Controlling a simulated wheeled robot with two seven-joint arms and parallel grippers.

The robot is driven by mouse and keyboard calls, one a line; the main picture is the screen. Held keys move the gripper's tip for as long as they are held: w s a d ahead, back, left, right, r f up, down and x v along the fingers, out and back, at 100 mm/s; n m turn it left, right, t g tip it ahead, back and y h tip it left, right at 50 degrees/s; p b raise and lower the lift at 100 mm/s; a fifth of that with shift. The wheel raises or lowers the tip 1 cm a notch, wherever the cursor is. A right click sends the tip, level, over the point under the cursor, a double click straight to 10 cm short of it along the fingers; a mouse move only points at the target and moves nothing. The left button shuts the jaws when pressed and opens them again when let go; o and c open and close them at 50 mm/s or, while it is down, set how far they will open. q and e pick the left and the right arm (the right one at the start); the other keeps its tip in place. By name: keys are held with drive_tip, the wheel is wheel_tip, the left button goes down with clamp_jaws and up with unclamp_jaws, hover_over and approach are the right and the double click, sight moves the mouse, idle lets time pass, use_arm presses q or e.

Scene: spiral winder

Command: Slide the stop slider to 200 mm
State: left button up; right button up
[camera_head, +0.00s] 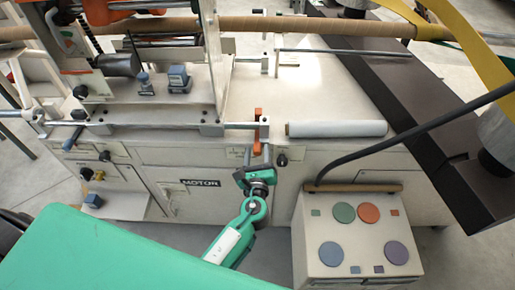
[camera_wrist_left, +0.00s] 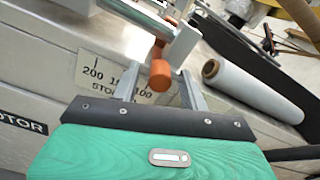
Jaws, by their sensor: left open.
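The stop slider is a grey block (camera_head: 264,132) with orange ends on a metal rail at the machine's front. Its lower orange knob (camera_wrist_left: 159,75) shows in the left wrist view, to the right of a white scale label (camera_wrist_left: 112,73) reading 200, a partly hidden mark and 100. The knob appears near the 100 end; the exact reading is unclear. My left gripper (camera_head: 257,154) is open just in front of the slider. In the left wrist view its two fingers (camera_wrist_left: 158,90) stand apart on either side of the knob, with gaps visible. My right gripper is out of view.
A white roll (camera_head: 336,129) lies on the machine top right of the slider. The rail (camera_head: 150,127) runs left from the slider. A control box (camera_head: 355,235) with coloured buttons stands at front right, and a dark arm (camera_head: 410,130) slants above it.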

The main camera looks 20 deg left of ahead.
use_arm(q)
drive_tip(key=shift+w+a, duration=0.2)
drive_tip(key=shift+w, duration=0.45)
